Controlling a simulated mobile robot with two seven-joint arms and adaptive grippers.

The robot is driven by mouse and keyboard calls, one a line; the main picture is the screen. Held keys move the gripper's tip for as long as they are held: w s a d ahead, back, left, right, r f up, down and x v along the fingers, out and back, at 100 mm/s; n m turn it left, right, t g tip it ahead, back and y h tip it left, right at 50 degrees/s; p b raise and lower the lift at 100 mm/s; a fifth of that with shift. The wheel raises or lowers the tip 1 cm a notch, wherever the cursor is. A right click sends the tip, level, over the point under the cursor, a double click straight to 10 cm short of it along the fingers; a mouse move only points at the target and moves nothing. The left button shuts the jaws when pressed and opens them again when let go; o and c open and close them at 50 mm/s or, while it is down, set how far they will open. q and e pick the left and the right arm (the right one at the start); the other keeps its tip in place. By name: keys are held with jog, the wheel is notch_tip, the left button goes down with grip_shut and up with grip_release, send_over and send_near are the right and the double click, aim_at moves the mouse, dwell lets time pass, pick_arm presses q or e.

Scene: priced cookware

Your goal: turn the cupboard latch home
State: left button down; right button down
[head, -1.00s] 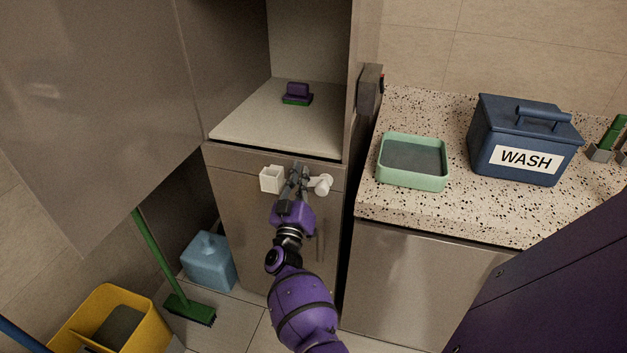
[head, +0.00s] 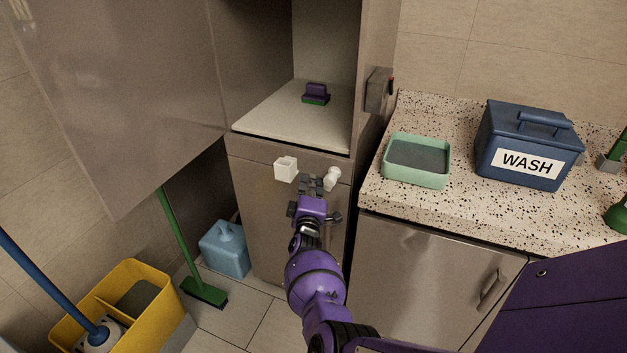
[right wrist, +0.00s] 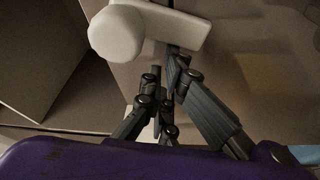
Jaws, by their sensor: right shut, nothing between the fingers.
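The cupboard (head: 270,215) has a grey-brown front below an open niche. The pale latch (head: 332,179) is on this front, with a round knob standing out; its exact angle is hard to tell in the head view. A white square catch (head: 286,168) sits to its left, apart from the knob. My right gripper (head: 312,183) is shut and empty, just left of and slightly below the knob. In the right wrist view, the latch's knob and bar (right wrist: 117,33) show above my right gripper's fingers (right wrist: 173,58); contact is unclear. My left gripper is out of view.
A purple and green block (head: 316,93) lies on the niche shelf. A green tray (head: 417,162) and blue WASH box (head: 525,145) stand on the speckled counter. A blue jug (head: 225,249), green broom (head: 204,292) and yellow bucket (head: 130,300) are on the floor.

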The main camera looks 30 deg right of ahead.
jog(key=shift+s+d+f+n, duration=0.15)
jog(key=shift+d+f, duration=0.05)
jog(key=shift+f, duration=0.25)
jog(key=shift+s+d+f+n, duration=0.15)
jog(key=shift+f, duration=0.25)
jog(key=v, duration=1.2)
jog(key=shift+s, duration=0.1)
